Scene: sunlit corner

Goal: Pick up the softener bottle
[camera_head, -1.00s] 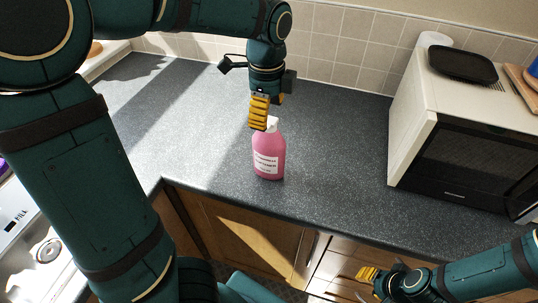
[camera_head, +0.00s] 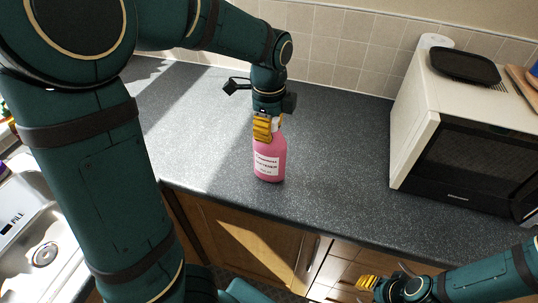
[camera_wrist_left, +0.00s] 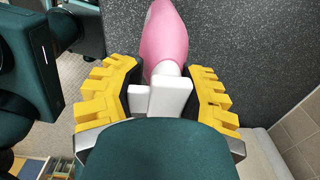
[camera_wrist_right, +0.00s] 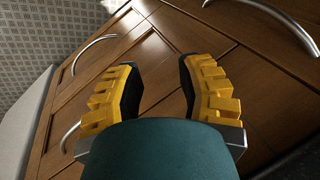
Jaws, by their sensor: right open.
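The softener bottle (camera_head: 268,162) is pink with a white label and white top. It stands upright on the dark worktop near its front edge. My left gripper (camera_head: 265,132) points down over its top. In the left wrist view the white top (camera_wrist_left: 163,97) sits between the two yellow fingers (camera_wrist_left: 162,95), which are spread on either side; whether they touch it is unclear. The pink body (camera_wrist_left: 164,35) extends beyond them. My right gripper (camera_head: 368,284) is open and empty, low in front of the cupboards; it also shows in the right wrist view (camera_wrist_right: 160,85).
A microwave (camera_head: 455,140) stands on the worktop (camera_head: 335,160) at the right, with a black tray (camera_head: 463,65) on top. A sink (camera_head: 45,240) is at the left, partly behind my left arm. Wooden cupboards (camera_head: 250,235) lie below the front edge. The worktop around the bottle is clear.

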